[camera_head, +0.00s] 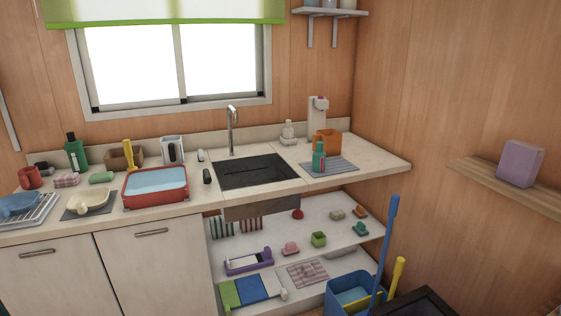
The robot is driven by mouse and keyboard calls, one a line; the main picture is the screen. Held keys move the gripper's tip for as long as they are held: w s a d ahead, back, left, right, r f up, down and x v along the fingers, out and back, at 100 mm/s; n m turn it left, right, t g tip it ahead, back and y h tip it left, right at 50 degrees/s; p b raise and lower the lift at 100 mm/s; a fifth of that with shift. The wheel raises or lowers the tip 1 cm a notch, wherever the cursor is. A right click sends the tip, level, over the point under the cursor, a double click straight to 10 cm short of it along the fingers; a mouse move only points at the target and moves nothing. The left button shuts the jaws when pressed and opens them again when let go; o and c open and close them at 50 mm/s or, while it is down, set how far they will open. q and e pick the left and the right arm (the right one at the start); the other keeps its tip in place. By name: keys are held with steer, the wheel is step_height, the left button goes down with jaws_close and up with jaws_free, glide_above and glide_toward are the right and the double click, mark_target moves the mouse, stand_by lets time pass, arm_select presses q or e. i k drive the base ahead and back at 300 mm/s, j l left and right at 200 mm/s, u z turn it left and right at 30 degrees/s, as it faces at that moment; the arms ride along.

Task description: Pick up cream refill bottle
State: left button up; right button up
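A small cream-white bottle (288,130) stands upright on the counter at the back, right of the sink, and is probably the cream refill bottle. It is small in the picture, and no label can be read. A taller pale dispenser (317,120) stands to its right, behind an orange box (327,143). Neither of my grippers shows in the head view.
The counter (382,163) has a sink (254,171) with a tall faucet (232,130). A red basin (155,198) stands left of the sink. Open shelves below hold several small items.

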mark_target(289, 131)
steer(key=i+l, duration=0.1)
steer(key=i, duration=0.5)
steer(key=i+l+u, duration=0.1)
steer(key=i, duration=0.45)
steer(key=i+l, duration=0.15)
steer(key=i, duration=0.45)
